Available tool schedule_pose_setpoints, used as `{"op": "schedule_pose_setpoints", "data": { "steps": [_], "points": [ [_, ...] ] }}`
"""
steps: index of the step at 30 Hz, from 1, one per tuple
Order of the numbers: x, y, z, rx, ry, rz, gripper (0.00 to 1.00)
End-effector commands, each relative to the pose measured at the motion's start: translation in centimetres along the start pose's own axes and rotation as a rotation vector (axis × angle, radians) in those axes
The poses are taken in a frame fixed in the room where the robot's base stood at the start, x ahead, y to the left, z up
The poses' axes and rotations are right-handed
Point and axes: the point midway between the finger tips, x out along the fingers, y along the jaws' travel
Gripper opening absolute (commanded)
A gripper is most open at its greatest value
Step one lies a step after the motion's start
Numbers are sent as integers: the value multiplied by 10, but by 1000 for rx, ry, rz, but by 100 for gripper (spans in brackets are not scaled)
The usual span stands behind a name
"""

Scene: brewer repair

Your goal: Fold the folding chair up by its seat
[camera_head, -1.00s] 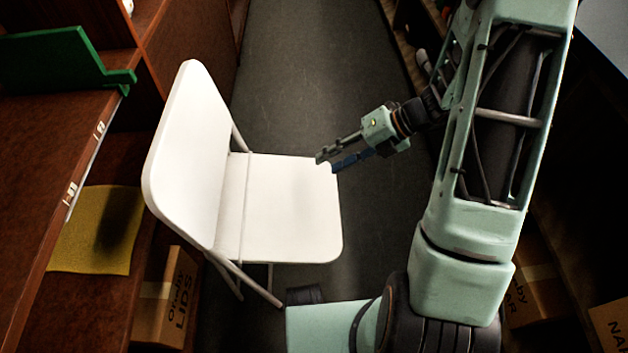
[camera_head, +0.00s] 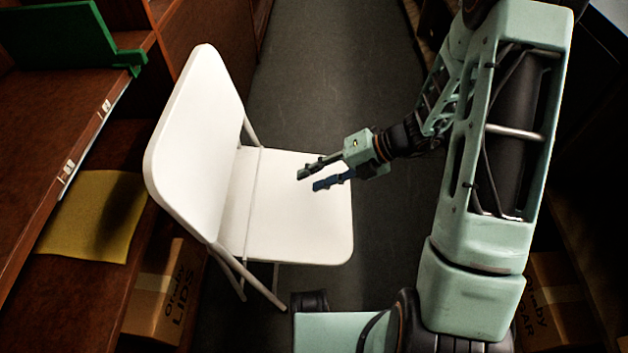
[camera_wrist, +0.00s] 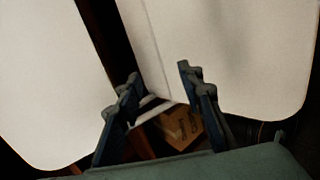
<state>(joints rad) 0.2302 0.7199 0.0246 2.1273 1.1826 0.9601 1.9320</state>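The white folding chair stands unfolded, with its backrest (camera_head: 195,135) at the left and its flat seat (camera_head: 290,225) at the right. My gripper (camera_head: 308,181) is open and empty. In the head view its fingers overlap the seat's surface and point left toward the backrest; their height above it is hard to judge. In the wrist view my gripper (camera_wrist: 158,84) has its two fingers spread apart, with the seat (camera_wrist: 240,60) mostly to the right and the backrest (camera_wrist: 45,80) to the left. I see no clear contact. The chair's far legs are mostly hidden.
Brown shelving with a green bracket (camera_head: 75,35) and a yellow mat (camera_head: 90,215) stands close at the left. Cardboard boxes (camera_head: 165,295) sit low beside the chair, and another (camera_head: 550,300) is behind my arm at the right. The dark aisle floor (camera_head: 330,70) beyond the chair is clear.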

Motion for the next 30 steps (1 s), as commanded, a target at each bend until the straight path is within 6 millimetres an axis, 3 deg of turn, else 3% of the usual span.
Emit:
{"op": "schedule_pose_setpoints", "data": {
  "steps": [10,20,30],
  "points": [
    [4,0,0,0,0,0,35],
    [4,0,0,0,0,-1,0],
    [4,0,0,-1,0,-1,0]
  ]
}}
